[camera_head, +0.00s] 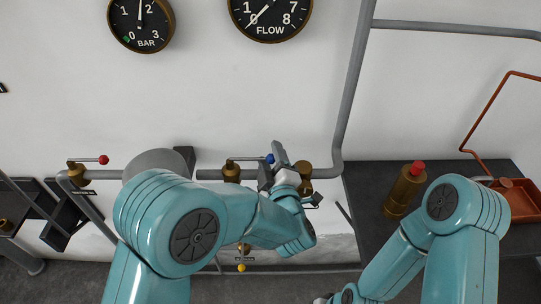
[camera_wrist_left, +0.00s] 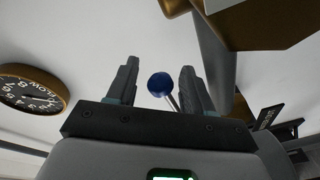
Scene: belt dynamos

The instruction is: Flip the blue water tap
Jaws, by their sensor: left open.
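The blue water tap has a round blue knob (camera_head: 269,158) on a thin lever, with a brass valve body (camera_head: 231,172) on the grey wall pipe. In the wrist view the blue knob (camera_wrist_left: 160,84) shows between the two dark fingers of my left gripper (camera_wrist_left: 160,72), with a gap on each side. In the head view my left gripper (camera_head: 272,167) is at the knob end of the lever, open and holding nothing. The lever points right, roughly along the pipe.
A red-knobbed tap (camera_head: 104,160) is at left and a yellow knob (camera_head: 241,268) hangs lower. Another brass fitting (camera_head: 305,172) sits on the pipe just right of my left gripper. A brass bottle with a red cap (camera_head: 405,190) stands on the dark bench at right.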

